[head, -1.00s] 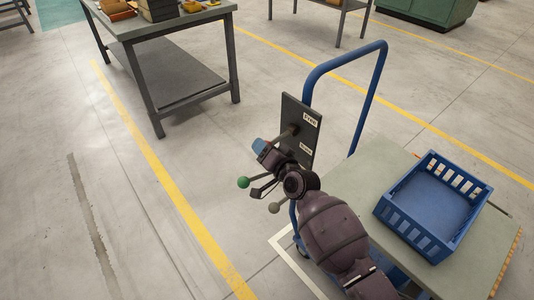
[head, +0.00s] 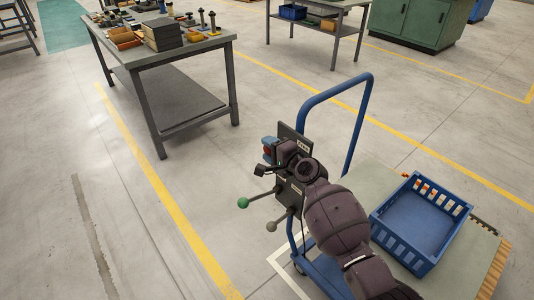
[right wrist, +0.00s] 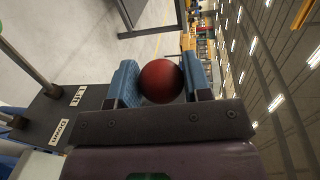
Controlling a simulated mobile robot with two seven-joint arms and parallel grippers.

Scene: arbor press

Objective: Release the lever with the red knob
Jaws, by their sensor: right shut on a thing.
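The red knob (right wrist: 160,82) sits between the two blue finger pads of my right gripper (right wrist: 157,84) in the right wrist view, and the gripper is shut on it. In the head view my right gripper (head: 269,150) is at the upper part of a dark upright plate (head: 282,131), with a little red showing at its fingers. The red knob's lever rod is mostly hidden by the gripper and wrist. My left gripper is not in view.
Levers with a green knob (head: 243,203) and a grey knob (head: 271,226) stick out from the plate below my gripper. A blue-handled cart (head: 360,125) carries a blue crate (head: 412,262). A workbench (head: 185,48) stands at the back left. The floor to the left is clear.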

